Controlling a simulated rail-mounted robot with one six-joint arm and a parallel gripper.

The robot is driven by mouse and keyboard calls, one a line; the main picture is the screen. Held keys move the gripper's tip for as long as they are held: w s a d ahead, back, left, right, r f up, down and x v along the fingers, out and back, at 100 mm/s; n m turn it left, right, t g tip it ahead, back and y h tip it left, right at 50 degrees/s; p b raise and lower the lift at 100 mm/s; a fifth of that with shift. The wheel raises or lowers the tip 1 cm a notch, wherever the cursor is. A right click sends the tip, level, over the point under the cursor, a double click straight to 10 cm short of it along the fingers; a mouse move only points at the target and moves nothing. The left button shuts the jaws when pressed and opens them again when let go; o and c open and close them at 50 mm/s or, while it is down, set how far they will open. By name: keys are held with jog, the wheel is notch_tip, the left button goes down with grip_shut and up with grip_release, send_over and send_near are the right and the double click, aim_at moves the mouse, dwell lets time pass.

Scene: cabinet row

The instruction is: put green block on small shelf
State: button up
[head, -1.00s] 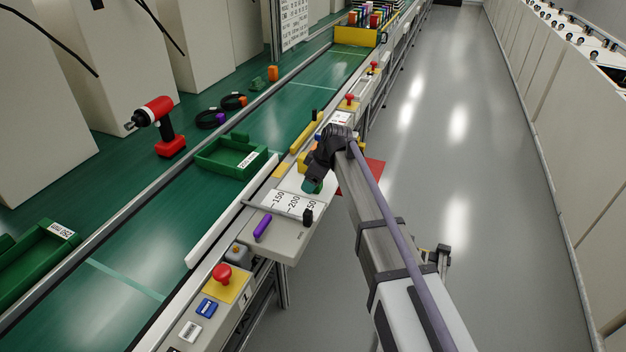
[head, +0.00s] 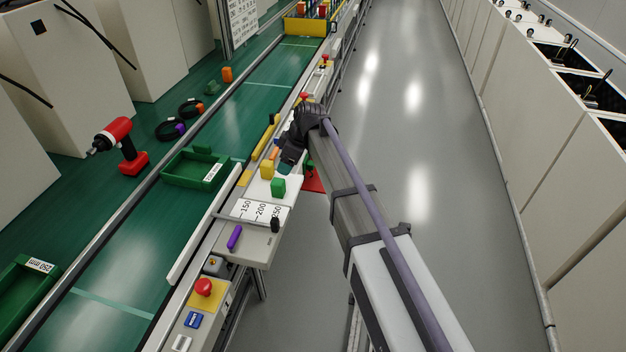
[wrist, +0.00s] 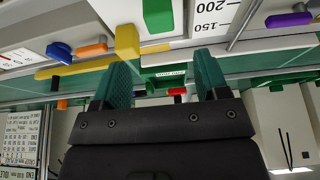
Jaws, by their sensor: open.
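The green block (head: 278,187) stands on a pale narrow ledge beside the belt, just behind the 150–200–250 scale (head: 260,211). It also shows at the top of the wrist view (wrist: 158,15). My gripper (head: 288,163) is open and empty, a little behind and above the green block, near a yellow block (head: 267,168). In the wrist view my two teal fingers (wrist: 165,78) are apart, with nothing between them touching; the green block lies beyond their tips. I cannot tell for sure which surface is the small shelf.
A green tray (head: 190,170) and red drill (head: 120,145) are on the green surface to the left. A red emergency button (head: 203,287) stands in front. The aisle right is free.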

jog(key=s+d+m+h, duration=0.1)
jog(key=s+d+m, duration=0.3)
jog(key=s, duration=0.5)
jog(key=s+d+m+g+h, duration=0.1)
jog(key=s+d+m+h, duration=0.1)
jog(key=s+d+m, duration=0.3)
jog(key=s+d+f+m+h, duration=0.1)
jog(key=s+d+m, duration=0.4)
jog(key=s, duration=0.8)
jog(key=d, duration=0.3)
jog(key=shift+d, duration=0.25)
jog(key=shift+s+r+p, duration=0.1)
jog(key=shift+r+p, duration=1.6)
jog(key=shift+p, duration=0.15)
